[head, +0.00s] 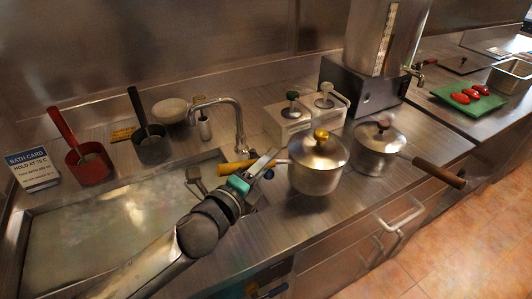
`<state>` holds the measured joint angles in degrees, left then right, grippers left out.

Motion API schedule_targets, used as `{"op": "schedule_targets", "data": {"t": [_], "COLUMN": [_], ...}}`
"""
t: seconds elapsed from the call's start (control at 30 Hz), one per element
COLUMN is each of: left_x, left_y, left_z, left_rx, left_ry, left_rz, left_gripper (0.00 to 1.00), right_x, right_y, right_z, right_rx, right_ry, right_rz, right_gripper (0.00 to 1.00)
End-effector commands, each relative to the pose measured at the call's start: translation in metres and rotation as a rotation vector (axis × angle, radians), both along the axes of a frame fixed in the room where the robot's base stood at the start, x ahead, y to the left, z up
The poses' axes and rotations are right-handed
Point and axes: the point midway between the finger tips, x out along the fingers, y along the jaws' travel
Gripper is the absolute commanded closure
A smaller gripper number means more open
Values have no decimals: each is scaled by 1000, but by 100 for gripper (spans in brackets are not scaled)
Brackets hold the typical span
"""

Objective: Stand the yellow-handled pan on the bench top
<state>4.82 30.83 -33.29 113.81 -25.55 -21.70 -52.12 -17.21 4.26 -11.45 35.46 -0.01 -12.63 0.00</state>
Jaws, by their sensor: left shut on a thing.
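The yellow-handled pan (318,178) is a steel pot with a lid and a yellow knob, upright at the middle of the head view. Its yellow handle (232,169) points left toward the sink. My left gripper (262,164) is shut on this handle, and its fingers cover part of it. The pan is over the steel bench top (330,222), right of the sink; I cannot tell whether its base touches the surface. My right gripper is not in view.
A brown-handled pan (379,150) stands close on the right. White dispensers (289,118) and a tap (238,122) are behind. The sink (110,225) is at left, with red (88,165) and black (151,146) ladle pots behind it. Bench is clear in front of the pans.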

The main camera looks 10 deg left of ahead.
Motion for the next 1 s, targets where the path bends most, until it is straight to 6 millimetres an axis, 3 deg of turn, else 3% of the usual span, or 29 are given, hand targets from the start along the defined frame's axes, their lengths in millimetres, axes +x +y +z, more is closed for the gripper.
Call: {"op": "schedule_targets", "data": {"t": [0.13, 0.4, 0.63, 0.67, 0.9, 1.0], "left_x": [1, 1, 1, 0, 0, 0], "left_y": [-1, -1, -1, 0, 0, 0], "left_z": [-2, -36, -37, -43, -42, -42], "left_rx": [-10, -9, -8, 1, 1, 1], "left_ry": [-13, -12, -13, 0, -1, -1], "left_rz": [-4, -3, -4, 0, 0, 0], "left_gripper": [100, 100, 100, 65, 39, 39], "right_x": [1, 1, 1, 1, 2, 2], "right_y": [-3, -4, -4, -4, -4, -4], "right_z": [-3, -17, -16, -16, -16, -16], "right_rx": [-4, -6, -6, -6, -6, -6], "right_ry": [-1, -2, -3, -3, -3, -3], "right_rz": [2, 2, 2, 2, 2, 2], "right_gripper": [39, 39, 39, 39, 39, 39]}}
